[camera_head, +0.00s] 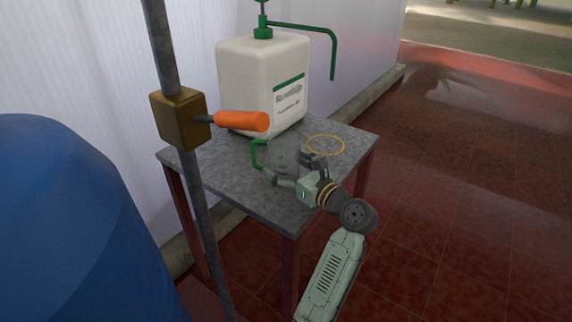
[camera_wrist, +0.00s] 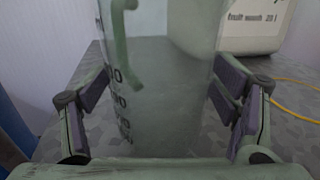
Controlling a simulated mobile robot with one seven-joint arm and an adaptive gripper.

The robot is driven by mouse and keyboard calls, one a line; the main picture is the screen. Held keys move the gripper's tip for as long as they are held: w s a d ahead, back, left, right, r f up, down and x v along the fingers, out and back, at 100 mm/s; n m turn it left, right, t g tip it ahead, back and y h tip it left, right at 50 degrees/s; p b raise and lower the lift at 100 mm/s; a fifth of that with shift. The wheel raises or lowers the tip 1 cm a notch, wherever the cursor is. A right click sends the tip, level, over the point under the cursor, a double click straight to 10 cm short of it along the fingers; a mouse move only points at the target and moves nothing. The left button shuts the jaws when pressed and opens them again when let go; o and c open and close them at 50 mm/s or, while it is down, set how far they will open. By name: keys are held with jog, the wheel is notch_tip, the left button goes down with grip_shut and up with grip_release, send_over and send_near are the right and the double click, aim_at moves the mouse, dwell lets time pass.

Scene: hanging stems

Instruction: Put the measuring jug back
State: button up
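The measuring jug (camera_head: 285,152) is clear, with a green handle (camera_head: 258,155), and stands out faintly over the grey table. In the wrist view the jug (camera_wrist: 165,90) is upright and fills the middle, with dark scale marks on its left side. My gripper (camera_head: 297,171) is at the jug's near side. In the wrist view its two fingers (camera_wrist: 163,95) lie on either side of the jug, close to its walls. I cannot tell whether the pads press on it. The jug's base is hidden or unclear.
A yellow ring (camera_head: 326,145) lies on the grey table (camera_head: 228,178), right of the jug. A white canister (camera_head: 262,80) with a green pump stands behind. A pole with an orange handle (camera_head: 242,121) rises in front, left. A blue barrel (camera_head: 70,220) is at left.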

jog(key=shift+o, duration=0.3)
jog(key=shift+r, duration=0.15)
jog(key=b+v, duration=0.1)
jog(key=v, duration=1.1)
